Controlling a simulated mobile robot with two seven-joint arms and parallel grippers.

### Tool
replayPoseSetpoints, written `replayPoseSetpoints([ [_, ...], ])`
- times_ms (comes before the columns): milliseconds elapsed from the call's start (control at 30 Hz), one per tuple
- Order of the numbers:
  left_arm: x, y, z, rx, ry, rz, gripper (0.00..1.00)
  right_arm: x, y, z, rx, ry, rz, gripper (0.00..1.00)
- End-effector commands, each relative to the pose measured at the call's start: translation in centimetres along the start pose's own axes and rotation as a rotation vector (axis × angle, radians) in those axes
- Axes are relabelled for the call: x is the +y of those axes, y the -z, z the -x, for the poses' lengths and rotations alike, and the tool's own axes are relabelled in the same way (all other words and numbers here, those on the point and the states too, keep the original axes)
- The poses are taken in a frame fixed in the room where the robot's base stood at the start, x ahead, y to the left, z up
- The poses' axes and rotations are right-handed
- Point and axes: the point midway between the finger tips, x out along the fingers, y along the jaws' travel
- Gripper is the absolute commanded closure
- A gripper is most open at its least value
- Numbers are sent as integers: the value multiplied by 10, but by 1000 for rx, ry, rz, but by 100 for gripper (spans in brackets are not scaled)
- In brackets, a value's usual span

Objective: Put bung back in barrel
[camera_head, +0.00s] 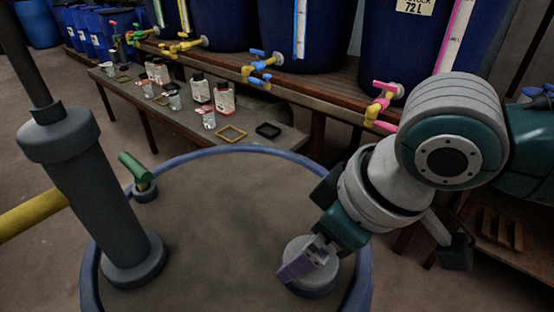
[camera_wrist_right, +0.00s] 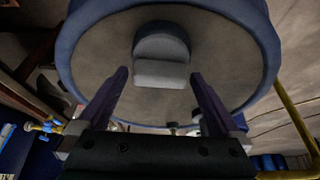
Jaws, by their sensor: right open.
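The barrel (camera_head: 240,151) stands in front of me, with a blue rim and a flat grey-brown top. A round grey bung (camera_head: 322,279) is on the right of the barrel top; I cannot tell whether it sits in a hole or on the lid. In the right wrist view the bung (camera_wrist_right: 160,45) shows a paler raised block (camera_wrist_right: 160,74). My right gripper (camera_head: 297,264), with purple fingers, is open at the bung and partly hides it. In the wrist view its fingertips (camera_wrist_right: 159,72) lie either side of the block, with gaps. My left gripper is out of view.
A grey pump-like column (camera_head: 93,190) with a yellow bar stands at the barrel's left, beside a green-handled fitting (camera_head: 138,170). Behind, a low bench (camera_head: 280,142) holds bottles, jars and small trays. Blue vats (camera_head: 410,50) with coloured taps line the back. The lid's middle is clear.

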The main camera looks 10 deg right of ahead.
Motion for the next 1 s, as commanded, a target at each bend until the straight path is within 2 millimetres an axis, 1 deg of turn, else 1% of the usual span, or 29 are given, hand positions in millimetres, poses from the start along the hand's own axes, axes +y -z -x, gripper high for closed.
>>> replayPoseSetpoints([
  [67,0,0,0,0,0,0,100,0,1,2,1,-1,0,0],
  [167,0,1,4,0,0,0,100,1,2,10,0,-2,1,0],
  [267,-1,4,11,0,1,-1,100,1,3,29,2,-1,0,0],
  [500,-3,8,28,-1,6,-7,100,1,3,84,1,-1,1,0],
  [600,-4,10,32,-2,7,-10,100,1,3,102,1,-1,0,0],
  [700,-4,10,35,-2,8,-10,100,1,2,115,1,-1,0,0],
  [767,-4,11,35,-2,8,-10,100,0,2,120,1,0,-1,0],
  [867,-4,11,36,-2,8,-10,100,-8,2,121,11,11,1,0],
  [1000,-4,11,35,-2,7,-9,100,-38,0,116,68,43,-16,0],
])
